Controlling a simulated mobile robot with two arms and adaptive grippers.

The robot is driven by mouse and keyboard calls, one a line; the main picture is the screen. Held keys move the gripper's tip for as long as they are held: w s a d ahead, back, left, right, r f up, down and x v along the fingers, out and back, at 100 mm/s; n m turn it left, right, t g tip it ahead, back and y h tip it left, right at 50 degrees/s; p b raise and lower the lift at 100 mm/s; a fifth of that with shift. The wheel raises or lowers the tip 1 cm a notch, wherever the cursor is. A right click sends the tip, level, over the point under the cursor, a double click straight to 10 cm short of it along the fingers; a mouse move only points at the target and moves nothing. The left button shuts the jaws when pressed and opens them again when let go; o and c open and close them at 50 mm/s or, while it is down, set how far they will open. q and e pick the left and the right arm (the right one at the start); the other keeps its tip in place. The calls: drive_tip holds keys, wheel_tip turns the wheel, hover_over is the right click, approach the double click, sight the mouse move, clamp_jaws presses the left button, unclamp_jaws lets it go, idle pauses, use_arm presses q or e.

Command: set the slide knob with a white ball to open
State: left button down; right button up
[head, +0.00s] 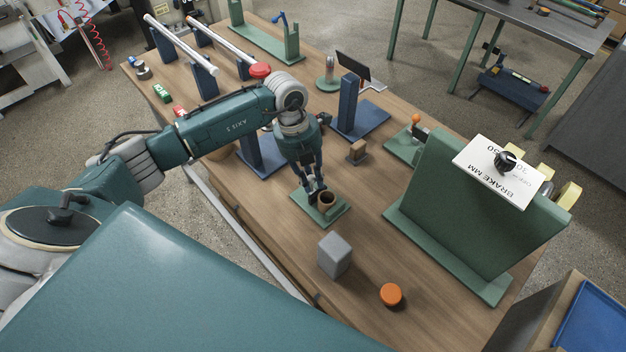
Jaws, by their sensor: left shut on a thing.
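My left gripper (316,194) reaches down from the left arm to a small green base plate (337,218) on the wooden bench. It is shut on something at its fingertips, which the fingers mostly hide. A brown, round, cup-like piece (327,204) stands on that plate, touching or very close to the fingertips; I cannot tell which. I cannot make out a slide knob with a white ball. A lever with an orange ball (416,118) stands on another green base further back. My right gripper is not in view.
A tall green panel (470,200) with a white dial plate (500,173) stands at the right. Blue stands (350,103) and white rollers (180,43) are further back.

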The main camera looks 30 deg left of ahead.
use_arm(q)
drive_tip(key=shift+w+a, duration=0.35)
drive_tip(key=shift+a, duration=0.35)
drive_tip(key=shift+a+r, duration=0.1)
drive_tip(key=shift+a, duration=0.05)
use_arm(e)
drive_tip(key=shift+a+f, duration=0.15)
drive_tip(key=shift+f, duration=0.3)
use_arm(q)
drive_tip(key=c, duration=1.9)
unclamp_jaws()
drive_tip(key=shift+r, duration=0.15)
wheel_tip(320, 180, up, 12)
drive_tip(key=a, duration=0.2)
drive_tip(key=shift+s+f, duration=0.25)
drive_tip(key=shift+s, duration=0.05)
drive_tip(key=shift+s+f, duration=0.1)
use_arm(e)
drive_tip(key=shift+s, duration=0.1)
